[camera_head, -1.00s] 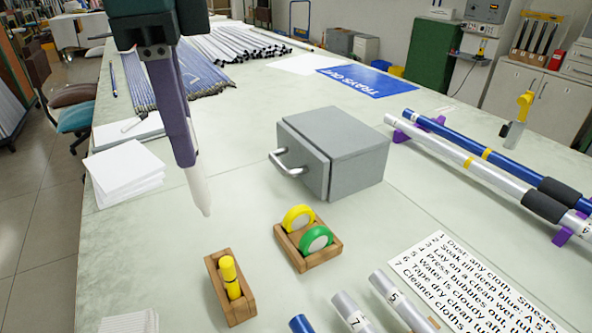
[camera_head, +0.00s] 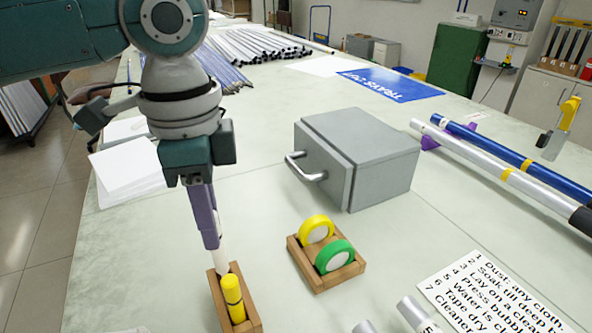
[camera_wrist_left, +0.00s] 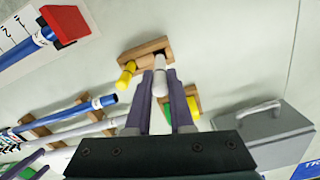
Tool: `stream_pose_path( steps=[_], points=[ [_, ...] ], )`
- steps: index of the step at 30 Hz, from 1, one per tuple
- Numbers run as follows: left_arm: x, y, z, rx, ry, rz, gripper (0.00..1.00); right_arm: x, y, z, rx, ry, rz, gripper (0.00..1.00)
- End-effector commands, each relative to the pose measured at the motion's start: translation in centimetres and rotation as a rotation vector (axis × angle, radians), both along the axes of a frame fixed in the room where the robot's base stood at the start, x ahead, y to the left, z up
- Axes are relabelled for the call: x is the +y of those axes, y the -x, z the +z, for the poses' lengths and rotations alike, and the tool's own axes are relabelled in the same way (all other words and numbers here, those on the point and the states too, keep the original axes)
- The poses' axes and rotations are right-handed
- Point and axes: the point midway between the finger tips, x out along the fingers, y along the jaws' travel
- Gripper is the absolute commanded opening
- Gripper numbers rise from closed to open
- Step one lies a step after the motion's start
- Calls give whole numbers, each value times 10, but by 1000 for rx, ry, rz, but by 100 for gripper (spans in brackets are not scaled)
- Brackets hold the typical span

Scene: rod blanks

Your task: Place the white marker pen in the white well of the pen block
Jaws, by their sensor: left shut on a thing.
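My left gripper (camera_head: 213,238) points down and is shut on the white marker pen (camera_head: 221,262). The pen is upright, with its lower end at the far end of the wooden pen block (camera_head: 251,309). In the left wrist view, the pen (camera_wrist_left: 160,84) sits between the fingers and its end is over or at the empty side of the block (camera_wrist_left: 139,50). I cannot tell whether it is inside the well. A yellow marker (camera_head: 233,297) stands in the block's near well.
A wooden holder (camera_head: 325,283) with yellow and green tape rolls stands right of the block. A grey box with a handle (camera_head: 360,158) is behind it. Long tubes (camera_head: 500,170) lie at the right. A white sheet stack (camera_head: 127,170) is at the left.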

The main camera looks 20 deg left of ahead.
Motion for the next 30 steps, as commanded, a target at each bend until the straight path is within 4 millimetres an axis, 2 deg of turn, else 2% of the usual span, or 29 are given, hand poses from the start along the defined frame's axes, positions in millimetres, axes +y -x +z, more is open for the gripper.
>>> stream_pose_path(
  steps=[6, 8, 20, 21, 28, 30],
  points=[
    [0, 1, -35, 4, -1, 0, 0, 0, -1, -8, -3, 0, 0, 100],
    [0, 1, -40, 2, 0, 0, 0, 0, -1, -8, -4, 0, 0, 100],
    [0, 0, -45, 1, 1, -1, 0, 0, -2, -8, -5, 0, 0, 100],
    [0, 0, -45, 0, 0, -1, 23, 0, -2, -8, -5, 0, 0, 100],
    [0, 0, -45, 0, 0, -1, 49, 0, -2, -8, -5, -1, 0, 100],
    [0, 0, -45, 0, 0, -1, 50, 0, -2, -8, -6, -1, 0, 100]
  ],
)
